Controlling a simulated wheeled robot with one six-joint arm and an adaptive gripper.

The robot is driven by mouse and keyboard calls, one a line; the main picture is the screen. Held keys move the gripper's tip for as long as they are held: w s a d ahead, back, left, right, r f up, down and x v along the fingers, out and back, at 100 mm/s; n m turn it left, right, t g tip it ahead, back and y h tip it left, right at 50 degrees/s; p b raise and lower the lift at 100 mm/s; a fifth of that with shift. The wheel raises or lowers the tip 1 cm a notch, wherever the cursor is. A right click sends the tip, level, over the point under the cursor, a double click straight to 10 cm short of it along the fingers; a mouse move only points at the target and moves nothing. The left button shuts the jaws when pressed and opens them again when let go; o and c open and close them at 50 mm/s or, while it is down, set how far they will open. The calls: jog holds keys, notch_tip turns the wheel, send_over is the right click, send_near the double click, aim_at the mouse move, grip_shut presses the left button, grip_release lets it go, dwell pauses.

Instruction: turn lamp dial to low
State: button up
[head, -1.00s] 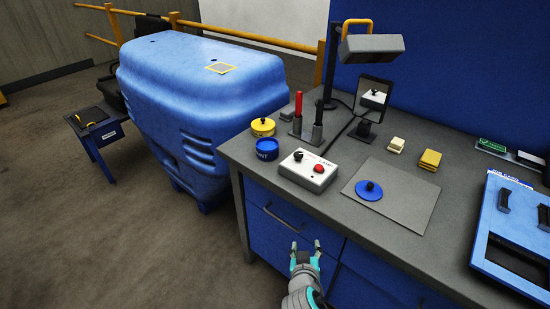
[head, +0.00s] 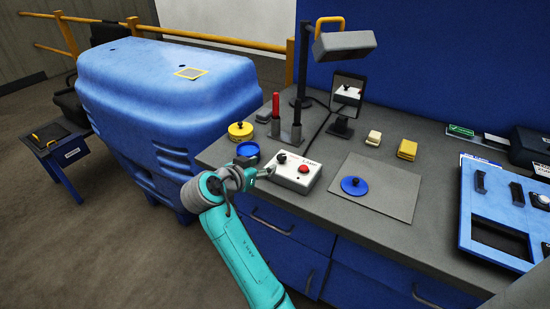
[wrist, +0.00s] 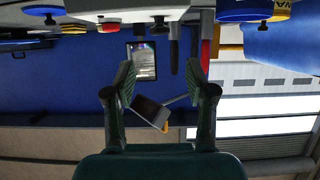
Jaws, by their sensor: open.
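The white lamp control box (head: 296,180) stands near the front edge of the grey bench. Its black dial (head: 281,158) is at the box's left and a red button (head: 303,168) at its right. The dial's setting is too small to read. My gripper (head: 268,172) is open and empty at the box's left side, close to the dial; I cannot tell if it touches the box. In the upside-down wrist view the dial (wrist: 158,21) shows at the top, outside the fingers of my gripper (wrist: 160,82). The desk lamp (head: 345,44) stands behind.
A blue tin (head: 247,151) and a yellow tin (head: 240,132) stand left of the box. Red and black upright handles (head: 276,112) and a small mirror (head: 347,92) are behind it. A grey mat with a blue disc (head: 355,187) lies to the right. A blue panel is farther right.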

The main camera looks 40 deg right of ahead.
aim_at(281, 157)
jog(key=x, duration=1)
jog(key=shift+d+f, duration=0.1)
jog(key=shift+d, duration=0.15)
grip_shut()
